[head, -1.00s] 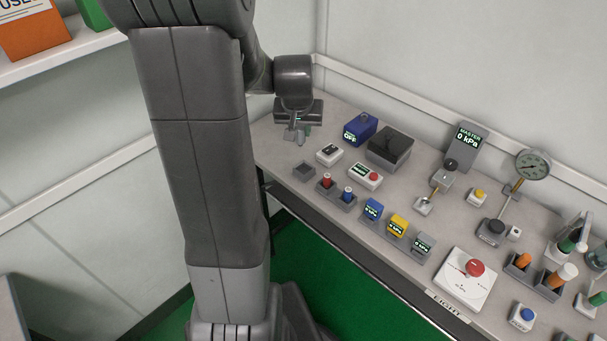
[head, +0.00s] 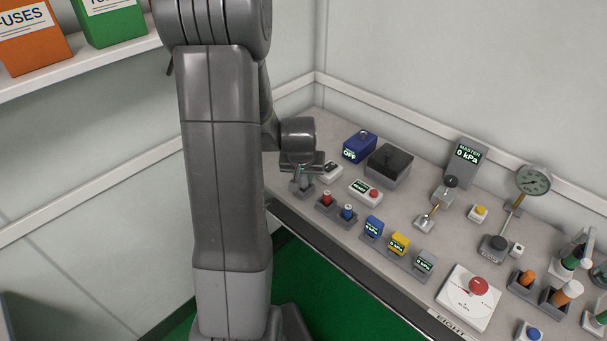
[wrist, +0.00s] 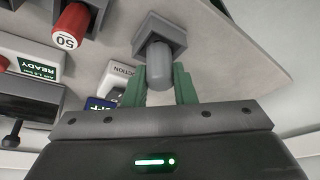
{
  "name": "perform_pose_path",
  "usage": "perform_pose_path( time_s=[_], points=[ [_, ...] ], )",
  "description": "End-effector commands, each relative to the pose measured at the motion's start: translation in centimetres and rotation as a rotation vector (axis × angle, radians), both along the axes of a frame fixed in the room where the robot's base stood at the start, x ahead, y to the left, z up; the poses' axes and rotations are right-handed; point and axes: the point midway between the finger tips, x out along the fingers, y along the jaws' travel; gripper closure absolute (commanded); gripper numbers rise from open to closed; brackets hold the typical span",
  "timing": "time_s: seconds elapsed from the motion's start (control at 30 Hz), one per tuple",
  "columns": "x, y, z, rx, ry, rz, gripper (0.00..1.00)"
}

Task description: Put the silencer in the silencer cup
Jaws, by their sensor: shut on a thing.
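The silencer (wrist: 160,66) is a light grey rounded cylinder between the green fingers of my gripper (wrist: 159,86) in the wrist view. My gripper is shut on it. The silencer cup (wrist: 146,24) is a dark grey square holder just beyond the silencer's far end. The silencer lines up with the cup and overlaps it in the picture. I cannot tell whether its end is inside or just above. In the head view my gripper (head: 303,178) is over the cup at the bench's left end, and it largely hides the cup and the silencer.
A red-capped piece (head: 326,198) and a blue-capped piece (head: 347,213) stand in holders close to the right of the cup. A white box (head: 330,172) is just behind. A READY box (head: 365,192) and a blue box (head: 359,146) stand farther right and back.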

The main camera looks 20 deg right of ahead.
Motion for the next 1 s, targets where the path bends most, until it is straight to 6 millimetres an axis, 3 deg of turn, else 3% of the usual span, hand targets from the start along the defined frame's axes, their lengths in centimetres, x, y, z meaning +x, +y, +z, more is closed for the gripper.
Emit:
perform_pose_path(
  time_s=[0.2,0.23,0.3,0.33,0.73,1.0],
  points=[
    [0.0,0.0,-0.5,0.0,0.0,0.0,1.0],
    [0.0,0.0,-0.3,0.0,0.0,0.0,0.7],
    [0.0,0.0,-0.3,0.0,0.0,0.0,0.56],
    [0.0,0.0,-0.3,0.0,0.0,0.0,0.54],
    [0.0,0.0,0.4,0.0,-0.001,0.0,0.54],
    [-1.3,0.8,4.2,-0.002,-0.006,-0.001,0.54]
  ],
)
